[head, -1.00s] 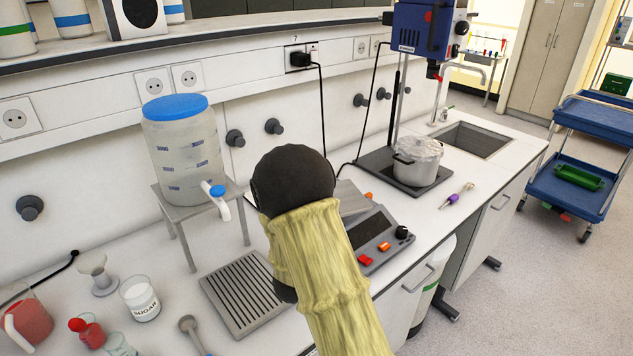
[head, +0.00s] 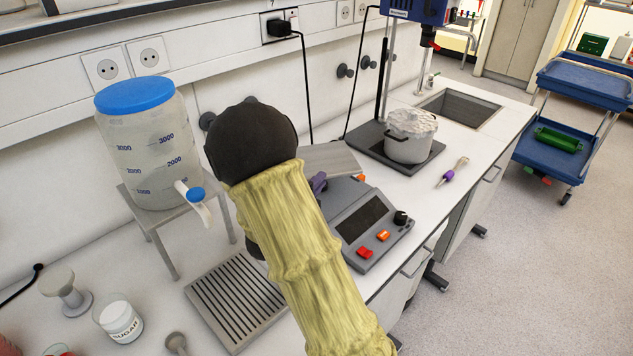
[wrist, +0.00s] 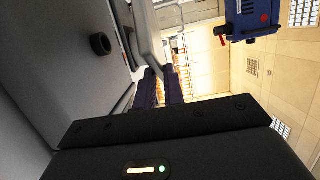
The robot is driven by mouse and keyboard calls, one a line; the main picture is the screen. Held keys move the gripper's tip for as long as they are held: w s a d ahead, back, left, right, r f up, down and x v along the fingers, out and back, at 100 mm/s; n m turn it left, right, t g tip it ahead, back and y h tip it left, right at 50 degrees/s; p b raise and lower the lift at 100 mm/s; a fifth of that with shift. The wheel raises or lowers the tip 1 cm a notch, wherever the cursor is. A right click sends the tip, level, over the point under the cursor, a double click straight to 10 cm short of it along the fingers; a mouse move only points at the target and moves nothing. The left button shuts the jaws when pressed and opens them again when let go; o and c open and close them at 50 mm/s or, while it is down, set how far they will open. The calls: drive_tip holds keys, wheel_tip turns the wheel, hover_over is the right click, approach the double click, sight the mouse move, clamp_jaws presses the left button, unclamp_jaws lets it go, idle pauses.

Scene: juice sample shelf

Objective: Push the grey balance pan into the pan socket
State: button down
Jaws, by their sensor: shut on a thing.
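The grey balance pan (head: 332,160) is a flat plate at the rear of the grey balance (head: 385,238), just right of my black wrist in the head view. It looks tilted. My gripper (head: 318,182) shows only as a small purple fingertip at the pan's near left edge. In the wrist view, my gripper (wrist: 160,82) has two dark blue fingers close together, closed on the pan, whose grey edge seems to run up between them. The pan socket is hidden by the pan and my arm; I cannot tell whether the pan touches it.
A slotted metal tray (head: 197,292) lies left of the balance. A water container (head: 150,150) with a blue lid stands on a stand (head: 165,262) behind it. A purple-handled tool (head: 449,176) lies near the front edge.

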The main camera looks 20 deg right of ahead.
sight(340, 205)
drive_tip(key=shift+f, duration=0.15)
drive_tip(key=shift+f+b, duration=0.95)
drive_tip(key=shift+f, duration=1.2)
drive_tip(key=shift+a+b, duration=0.1)
drive_tip(key=shift+b, duration=0.9)
drive_tip(key=shift+w+f+b, duration=0.1)
drive_tip(key=shift+f+b, duration=0.55)
drive_tip(key=shift+b, duration=0.2)
drive_tip(key=shift+s, duration=0.2)
drive_tip(key=shift+w+f+b, duration=0.1)
drive_tip(key=shift+f+b, duration=0.15)
drive_tip(key=shift+b, duration=0.1)
drive_tip(key=shift+b, duration=0.45)
drive_tip(key=shift+f+b, duration=0.2)
drive_tip(key=shift+b, duration=0.2)
